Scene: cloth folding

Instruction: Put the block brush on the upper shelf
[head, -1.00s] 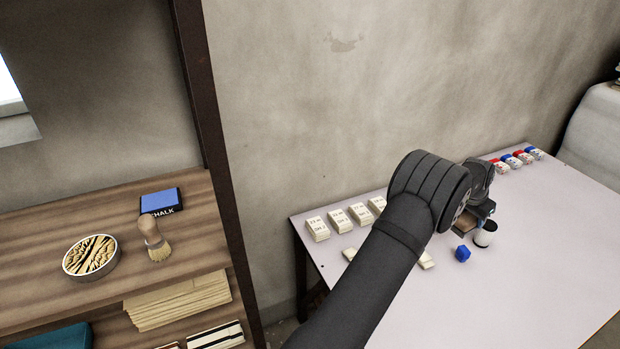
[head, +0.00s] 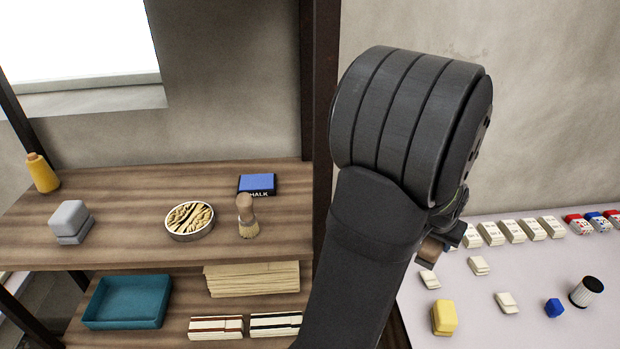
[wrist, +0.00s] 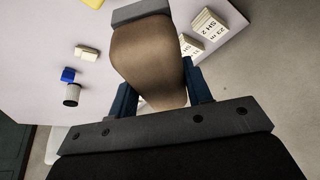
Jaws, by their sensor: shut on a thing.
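My gripper (wrist: 160,95) is shut on the block brush (wrist: 148,60), a brown wooden block with a grey strip at its far end, one dark blue finger on each side. In the head view the block brush (head: 431,249) shows as a small brown piece below my wrist, near the table's left edge; my arm hides much of the gripper. The upper shelf (head: 120,232) is a brown wooden board on the left, apart from the brush.
On the upper shelf are a yellow bottle (head: 42,173), a grey block (head: 71,222), a round tin (head: 189,221), a bristle brush (head: 247,216) and a blue chalk box (head: 257,184). A dark post (head: 318,100) stands between shelf and table (head: 480,320). Shelf space between grey block and tin is clear.

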